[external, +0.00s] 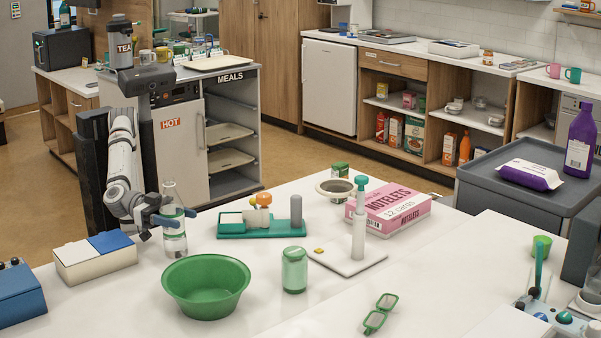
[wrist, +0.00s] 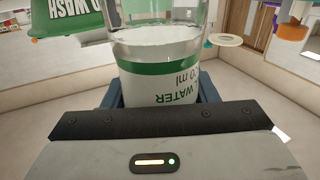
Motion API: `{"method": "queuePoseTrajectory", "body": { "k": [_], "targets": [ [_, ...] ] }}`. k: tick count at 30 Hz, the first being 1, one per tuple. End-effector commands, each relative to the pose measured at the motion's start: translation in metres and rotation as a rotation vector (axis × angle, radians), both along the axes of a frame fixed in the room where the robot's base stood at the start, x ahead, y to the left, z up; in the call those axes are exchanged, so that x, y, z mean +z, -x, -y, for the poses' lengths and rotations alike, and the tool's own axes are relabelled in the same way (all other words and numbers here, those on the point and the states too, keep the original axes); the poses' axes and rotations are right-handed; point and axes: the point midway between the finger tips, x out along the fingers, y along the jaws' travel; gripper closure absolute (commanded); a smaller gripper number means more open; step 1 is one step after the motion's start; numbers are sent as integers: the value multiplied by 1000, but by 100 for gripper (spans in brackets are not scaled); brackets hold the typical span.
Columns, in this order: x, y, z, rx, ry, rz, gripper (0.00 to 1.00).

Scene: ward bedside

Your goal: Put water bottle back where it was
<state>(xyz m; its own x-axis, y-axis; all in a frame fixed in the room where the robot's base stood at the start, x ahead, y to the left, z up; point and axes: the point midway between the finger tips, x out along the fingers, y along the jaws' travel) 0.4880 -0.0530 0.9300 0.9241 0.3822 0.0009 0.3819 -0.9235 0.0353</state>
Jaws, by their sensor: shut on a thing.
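The water bottle (external: 173,243) is clear with a white and green label and stands upright at the left of the white table. My gripper (external: 168,221) is shut around its middle, one blue finger on each side. In the wrist view, the bottle (wrist: 165,75) fills the space between the fingers (wrist: 160,98), and its label reads WATER upside down. I cannot tell whether its base touches the table or hangs just above it.
A green bowl (external: 206,287) is close in front of the bottle. A cream and blue box (external: 95,262) is at its left. A green tray (external: 262,232) with several items is at its right. A green jar (external: 294,270) and a pink Motelets box (external: 390,207) stand farther right.

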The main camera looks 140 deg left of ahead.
Motion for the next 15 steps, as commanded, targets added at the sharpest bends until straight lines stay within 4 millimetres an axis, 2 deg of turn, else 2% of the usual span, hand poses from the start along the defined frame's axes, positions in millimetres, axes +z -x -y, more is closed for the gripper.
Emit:
{"method": "queuePoseTrajectory", "body": {
  "k": [1, 2, 9, 15],
  "targets": [
    [-2, 0, 0, 0, 1, 1, 78],
    [-1, 0, 0, 0, 0, 0, 46],
    [-1, 0, 0, 0, 0, 0, 27],
    [-1, 0, 0, 0, 0, 0, 25]
  ]
}}
